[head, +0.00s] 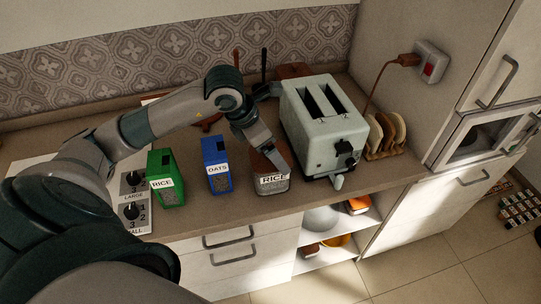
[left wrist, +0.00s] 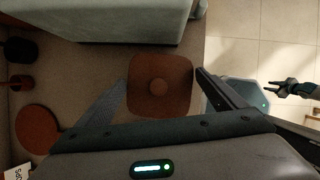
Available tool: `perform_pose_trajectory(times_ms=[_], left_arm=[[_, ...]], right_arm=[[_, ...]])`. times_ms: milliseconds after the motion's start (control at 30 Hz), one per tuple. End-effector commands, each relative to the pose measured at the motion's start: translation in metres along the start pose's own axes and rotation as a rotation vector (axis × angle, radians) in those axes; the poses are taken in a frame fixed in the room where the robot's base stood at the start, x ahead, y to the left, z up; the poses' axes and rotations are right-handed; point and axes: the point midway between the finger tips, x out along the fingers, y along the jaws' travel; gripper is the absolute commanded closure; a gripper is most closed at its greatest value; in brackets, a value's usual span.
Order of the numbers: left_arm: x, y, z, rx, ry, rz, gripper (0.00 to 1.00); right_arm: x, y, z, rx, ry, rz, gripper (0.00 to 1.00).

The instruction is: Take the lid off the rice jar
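The rice jar (head: 273,184) is a clear jar with a white RICE label and a brown wooden lid (head: 268,160), standing upright at the counter's front, left of the toaster. Nothing is held. My right gripper (left wrist: 283,88) shows small at the right of the left wrist view, its fingers apart and empty.
A pale toaster (head: 325,132) stands close right of the jar. A blue OATS box (head: 216,154) and a green box labelled RICE (head: 164,168) stand left. A toast rack (head: 385,136) is beyond the toaster. The counter's front edge is close to the jar.

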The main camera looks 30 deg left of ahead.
Motion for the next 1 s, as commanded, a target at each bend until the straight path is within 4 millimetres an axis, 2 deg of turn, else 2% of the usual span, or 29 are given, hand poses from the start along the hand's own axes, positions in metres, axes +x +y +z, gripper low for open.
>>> perform_pose_trajectory(times_ms=[467,667,867,1000], left_arm=[[-0.003,0.001,0.002,0.0,-0.002,0.001,0.31],[-0.013,0.001,0.007,0.001,-0.005,0.002,0.31],[-0.034,0.001,0.016,0.003,-0.005,0.003,0.31],[-0.046,-0.022,0.024,0.007,-0.007,-0.001,0.31]], right_arm=[[0.002,0.0,0.0,0.0,0.0,0.0,0.69],[0.009,0.0,0.001,0.0,0.0,0.0,0.69],[0.021,0.0,0.002,0.0,0.0,0.0,0.69],[0.028,0.0,0.002,0.0,0.001,0.0,0.69]])
